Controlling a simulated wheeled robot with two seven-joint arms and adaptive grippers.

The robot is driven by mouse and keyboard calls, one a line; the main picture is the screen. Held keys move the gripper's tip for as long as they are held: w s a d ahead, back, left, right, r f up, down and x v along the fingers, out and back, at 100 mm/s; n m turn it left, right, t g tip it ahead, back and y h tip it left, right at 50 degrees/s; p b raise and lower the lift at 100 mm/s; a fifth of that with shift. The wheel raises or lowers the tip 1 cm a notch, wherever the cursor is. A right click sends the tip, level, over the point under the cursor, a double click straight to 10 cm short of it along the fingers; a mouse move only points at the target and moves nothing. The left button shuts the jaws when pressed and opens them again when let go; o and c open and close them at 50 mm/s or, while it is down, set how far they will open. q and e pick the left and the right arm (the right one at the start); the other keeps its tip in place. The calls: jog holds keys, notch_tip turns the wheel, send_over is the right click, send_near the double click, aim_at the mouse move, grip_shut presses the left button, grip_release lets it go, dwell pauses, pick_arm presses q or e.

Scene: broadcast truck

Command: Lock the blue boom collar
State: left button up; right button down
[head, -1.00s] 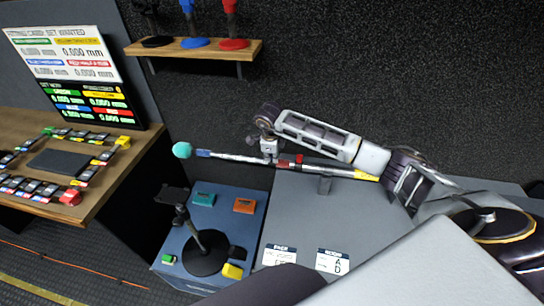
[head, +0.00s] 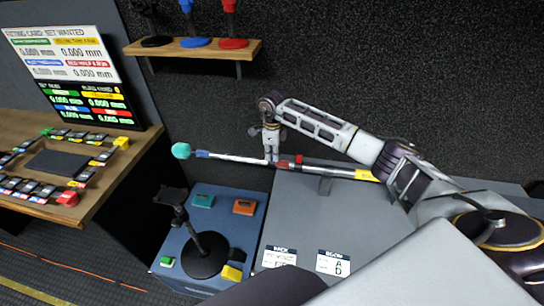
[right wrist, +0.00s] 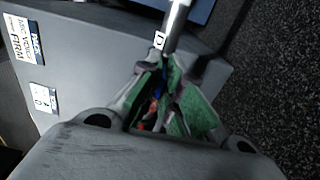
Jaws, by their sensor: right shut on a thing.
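The boom pole (head: 237,158) lies nearly level across the head view, silver at the left, with a teal ball (head: 181,151) at its left end and a yellow section (head: 366,174) at the right. A red collar (head: 298,160) shows on it. My right gripper (head: 271,158) reaches down from above onto the pole, just left of the red collar. My left gripper is out of view.
A dark stand (head: 204,254) rises from a blue-grey box (head: 215,222) with coloured blocks. A grey cabinet top (head: 300,225) lies below the pole. A wooden bench (head: 100,185) with small blocks is at the left. A wall shelf (head: 192,47) holds coloured stands.

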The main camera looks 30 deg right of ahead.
jog(key=c, duration=1.6)
grip_release()
jog(key=shift+r, duration=0.15)
notch_tip(320, 180, up, 12)
jog(key=shift+w+d, duration=0.1)
jog(key=shift+f, duration=0.2)
